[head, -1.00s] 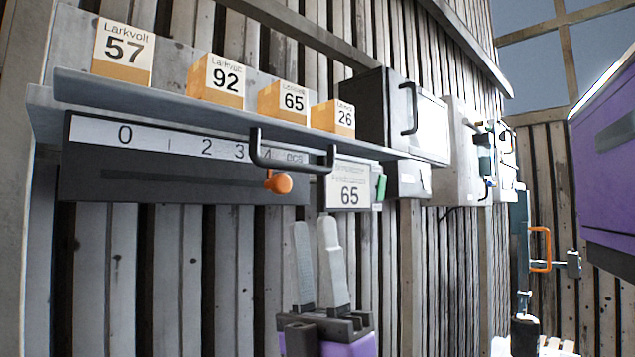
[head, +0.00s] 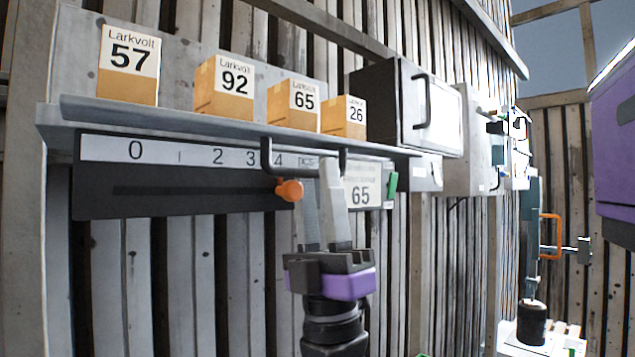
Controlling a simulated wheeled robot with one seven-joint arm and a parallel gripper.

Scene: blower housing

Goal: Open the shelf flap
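A long grey shelf (head: 220,122) runs along the wall at upper left of the head view, with a black U-shaped handle (head: 267,157) at its front edge. I take the handled front to be the flap; it appears closed, though its outline is unclear. My gripper (head: 318,175) points upward below the handle's right part. Its two grey fingers are slightly apart, and the right fingertip overlaps the handle bar in the picture. I cannot tell whether it touches the bar. I see nothing held between the fingers.
Small boxes (head: 225,100) marked 57, 92, 65 and 26 stand on the shelf. A black-and-white cabinet (head: 393,105) stands to the right.

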